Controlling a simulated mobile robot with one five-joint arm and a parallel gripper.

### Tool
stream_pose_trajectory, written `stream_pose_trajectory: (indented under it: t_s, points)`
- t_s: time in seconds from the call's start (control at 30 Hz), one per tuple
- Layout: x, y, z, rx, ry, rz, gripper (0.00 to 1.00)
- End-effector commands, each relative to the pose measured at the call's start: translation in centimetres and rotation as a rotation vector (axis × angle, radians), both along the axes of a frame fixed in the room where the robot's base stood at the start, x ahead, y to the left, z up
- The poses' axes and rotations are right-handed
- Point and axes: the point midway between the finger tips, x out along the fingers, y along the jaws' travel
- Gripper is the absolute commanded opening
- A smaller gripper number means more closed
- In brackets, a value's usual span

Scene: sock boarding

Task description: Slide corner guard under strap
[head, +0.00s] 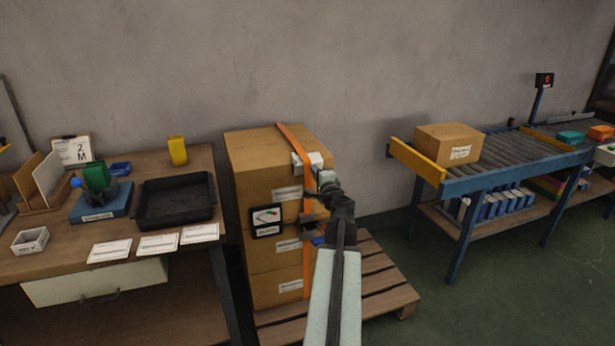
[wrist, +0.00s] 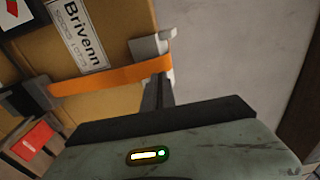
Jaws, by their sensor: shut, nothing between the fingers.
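A light grey corner guard (head: 316,160) sits at the top front edge of the carton stack (head: 262,150). An orange strap (head: 292,141) runs over the top and down the front. In the wrist view the strap (wrist: 110,77) reaches the guard (wrist: 150,45), with grey showing beside it; I cannot tell how far the strap lies over the guard. My gripper (head: 326,180) is shut and empty, close to the guard and just right of the strap. In the wrist view its dark fingers (wrist: 158,92) end near the guard; contact is unclear. My arm hides part of the stack's front.
The stack stands on a wooden pallet (head: 375,280). A dark buckle (head: 308,222) is on the strap. A workbench with a black tray (head: 176,201) stands left. A roller conveyor (head: 510,165) with a carton (head: 447,144) stands right. Floor between pallet and conveyor is clear.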

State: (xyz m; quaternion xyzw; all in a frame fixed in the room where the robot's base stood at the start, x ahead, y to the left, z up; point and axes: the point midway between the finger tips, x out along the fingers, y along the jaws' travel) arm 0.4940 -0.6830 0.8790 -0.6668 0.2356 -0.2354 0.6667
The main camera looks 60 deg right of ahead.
Motion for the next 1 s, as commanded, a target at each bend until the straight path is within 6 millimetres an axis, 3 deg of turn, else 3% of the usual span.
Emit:
stream_pose_trajectory:
  t_s: [0.47,0.67,1.0]
  points:
    - [0.9,0.3,0.0,0.000,0.000,0.001,0.00]
    - [2.7,0.6,0.0,0.000,0.000,0.003,0.00]
    - [2.6,0.6,0.0,0.000,0.000,0.004,0.00]
